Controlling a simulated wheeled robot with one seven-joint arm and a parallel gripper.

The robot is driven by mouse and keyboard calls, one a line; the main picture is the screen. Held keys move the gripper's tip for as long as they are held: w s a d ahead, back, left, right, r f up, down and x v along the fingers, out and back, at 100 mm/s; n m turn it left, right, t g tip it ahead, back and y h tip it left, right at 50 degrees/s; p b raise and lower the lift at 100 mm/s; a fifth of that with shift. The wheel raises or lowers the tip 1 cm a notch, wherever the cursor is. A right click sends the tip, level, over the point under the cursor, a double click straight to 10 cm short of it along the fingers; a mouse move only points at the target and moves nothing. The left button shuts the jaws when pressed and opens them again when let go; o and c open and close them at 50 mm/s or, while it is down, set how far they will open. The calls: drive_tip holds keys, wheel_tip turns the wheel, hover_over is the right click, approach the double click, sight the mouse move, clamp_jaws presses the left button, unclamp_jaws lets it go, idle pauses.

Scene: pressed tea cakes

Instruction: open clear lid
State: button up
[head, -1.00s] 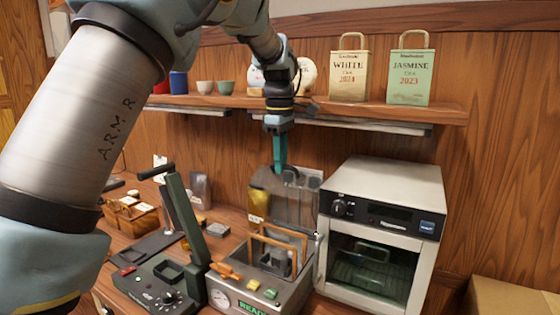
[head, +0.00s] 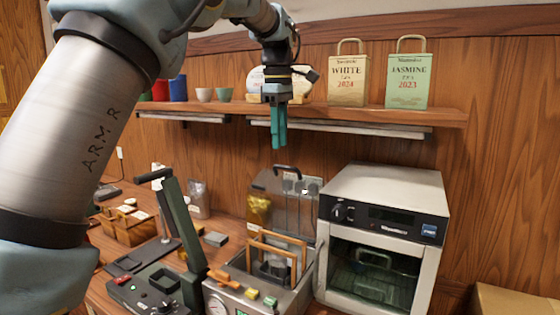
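The clear lid (head: 268,184) stands raised, nearly upright, at the back of a metal machine (head: 238,299) with an open basin. A black handle (head: 288,170) sits at the lid's top edge. My gripper (head: 279,145), with teal fingers pointing down, hangs above the handle, apart from it, in front of the shelf. The two fingers look close together from this angle, with nothing seen between them; their exact opening is unclear. Wooden-framed racks (head: 272,250) stand in the basin.
A white oven (head: 380,240) with a glass door stands right of the machine. A dark green press lever (head: 183,230) rises at the left. The wall shelf (head: 390,112) holds a white bag (head: 347,82), a jasmine bag (head: 408,82) and cups, behind my gripper.

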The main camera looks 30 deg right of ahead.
drive_tip(key=shift+r, duration=1.35)
drive_tip(key=shift+f, duration=0.2)
drive_tip(key=shift+c, duration=1.2)
drive_tip(key=f+m+h+b, duration=0.1)
drive_tip(key=m, duration=0.1)
drive_tip(key=d+m+t+h+b, duration=0.1)
drive_tip(key=m+b, duration=0.1)
drive_tip(key=d+f+m+h+b, duration=0.1)
drive_tip(key=m, duration=0.2)
drive_tip(key=shift+d+f+h+b, duration=0.25)
drive_tip(key=shift+f+h+b, duration=0.05)
drive_tip(key=shift+f+b, duration=0.05)
clamp_jaws()
drive_tip(key=shift+d+f+m+t+h+b, duration=0.1)
drive_tip(key=shift+d+m+t+h+b, duration=0.15)
drive_tip(key=shift+m, duration=0.25)
drive_tip(key=shift+f+m+t+h+b, duration=0.15)
drive_tip(key=shift+m+h+b, duration=0.15)
drive_tip(key=shift+m, duration=0.2)
drive_tip(key=m+t+h+b, duration=0.1)
drive_tip(key=m+h+b, duration=0.1)
drive_tip(key=m, duration=0.2)
drive_tip(key=m+t+h+b, duration=0.2)
drive_tip(key=m, duration=0.3)
drive_tip(key=shift+b, duration=0.3)
drive_tip(key=p+x, duration=0.2)
drive_tip(key=x, duration=0.7)
drive_tip(key=shift+w+d, duration=0.35)
drive_tip(key=shift+d, duration=0.1)
